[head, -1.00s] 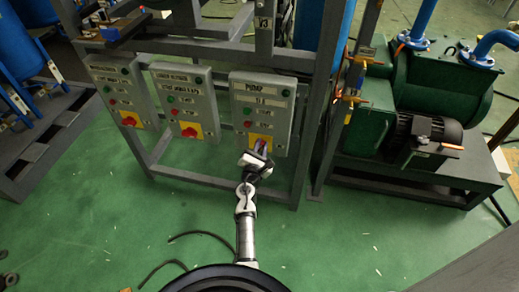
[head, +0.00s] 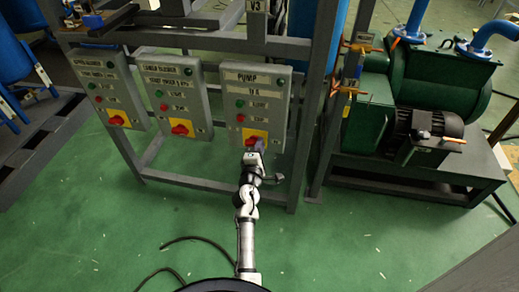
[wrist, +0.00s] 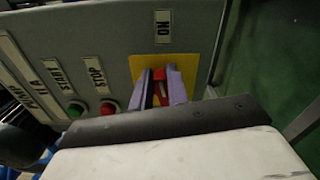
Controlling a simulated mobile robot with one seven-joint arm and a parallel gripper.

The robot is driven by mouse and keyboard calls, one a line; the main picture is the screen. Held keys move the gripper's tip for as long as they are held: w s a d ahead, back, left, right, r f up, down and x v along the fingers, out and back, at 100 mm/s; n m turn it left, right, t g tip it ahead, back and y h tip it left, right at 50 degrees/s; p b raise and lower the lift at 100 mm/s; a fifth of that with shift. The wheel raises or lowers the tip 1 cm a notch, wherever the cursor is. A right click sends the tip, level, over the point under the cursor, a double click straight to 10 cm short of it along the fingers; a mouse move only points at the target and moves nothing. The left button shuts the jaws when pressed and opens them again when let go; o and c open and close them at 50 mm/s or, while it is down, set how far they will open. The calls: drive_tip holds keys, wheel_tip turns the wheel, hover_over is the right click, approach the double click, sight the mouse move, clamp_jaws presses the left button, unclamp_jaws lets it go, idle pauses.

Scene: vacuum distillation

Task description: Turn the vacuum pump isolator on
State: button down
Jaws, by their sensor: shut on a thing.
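The pump control box (head: 262,82) is the rightmost of three grey boxes on the frame, labelled PUMP. Its isolator is a red knob on a yellow plate (head: 247,134) at the bottom; in the wrist view the yellow plate (wrist: 190,64) has an ON label (wrist: 163,27) beside it. My gripper (head: 257,145) is at the knob. In the wrist view its two purple fingers (wrist: 160,88) are shut on the red knob (wrist: 159,76), one on each side. The knob is partly hidden between the fingers, so its exact angle is hard to tell.
The box has a green start button (wrist: 76,109) and a red stop button (wrist: 109,107). Two similar boxes (head: 173,95) stand to the left. The green pump (head: 440,90) stands at the right on a dark stand. The green floor in front is mostly clear.

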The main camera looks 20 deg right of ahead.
drive_tip(key=shift+f+m+b, duration=0.3)
drive_tip(key=shift+m+b, duration=0.4)
drive_tip(key=shift+m, duration=0.4)
drive_tip(key=c, duration=1.4)
unclamp_jaws()
drive_tip(key=shift+o, duration=0.2)
drive_tip(key=b+v, duration=0.2)
drive_tip(key=v, duration=1)
